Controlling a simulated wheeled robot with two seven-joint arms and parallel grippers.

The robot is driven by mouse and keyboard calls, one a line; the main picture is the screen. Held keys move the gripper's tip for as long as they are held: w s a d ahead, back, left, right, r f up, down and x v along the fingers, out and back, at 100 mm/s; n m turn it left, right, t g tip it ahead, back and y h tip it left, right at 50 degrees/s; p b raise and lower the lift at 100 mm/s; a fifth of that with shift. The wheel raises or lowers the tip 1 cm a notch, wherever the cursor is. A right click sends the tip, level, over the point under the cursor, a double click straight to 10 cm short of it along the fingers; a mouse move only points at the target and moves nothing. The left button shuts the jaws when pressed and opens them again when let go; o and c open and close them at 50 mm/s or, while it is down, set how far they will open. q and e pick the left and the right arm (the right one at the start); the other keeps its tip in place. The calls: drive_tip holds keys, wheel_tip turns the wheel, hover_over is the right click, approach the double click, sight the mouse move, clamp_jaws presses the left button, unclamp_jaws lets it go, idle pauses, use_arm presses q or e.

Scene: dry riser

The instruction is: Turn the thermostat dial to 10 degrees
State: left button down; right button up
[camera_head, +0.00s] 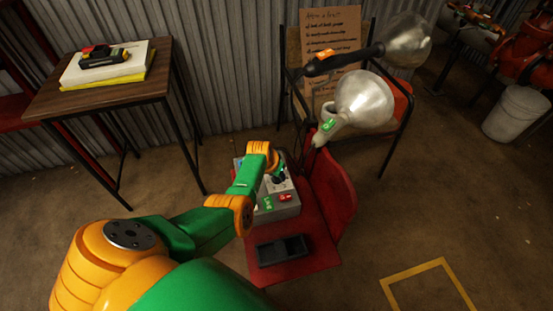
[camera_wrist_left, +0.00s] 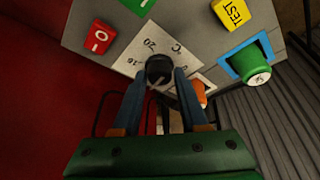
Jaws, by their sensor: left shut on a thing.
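The black thermostat dial (camera_wrist_left: 159,67) sits on a white scale plate (camera_wrist_left: 135,62) marked with "20", "10" and "C", on a grey control box (camera_wrist_left: 200,40). My left gripper (camera_wrist_left: 161,80) is shut on the dial, with one finger on each side. The dial's pointer is hard to make out, so I cannot tell its setting. In the head view the grey box (camera_head: 284,209) stands on a red chair (camera_head: 307,231), and my left gripper (camera_head: 280,172) reaches down to its far part, partly hiding it. My right gripper is not in view.
A black tray (camera_head: 282,251) lies on the seat.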

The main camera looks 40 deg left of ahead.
use_arm(q)
drive_tip(key=shift+a+m, duration=0.1)
drive_tip(key=shift+m, duration=0.5)
drive_tip(key=shift+m+h, duration=0.3)
drive_tip(key=shift+c, duration=2.2)
unclamp_jaws()
drive_tip(key=shift+w, duration=0.1)
drive_tip(key=p+v, duration=0.6)
drive_tip(key=v, duration=0.1)
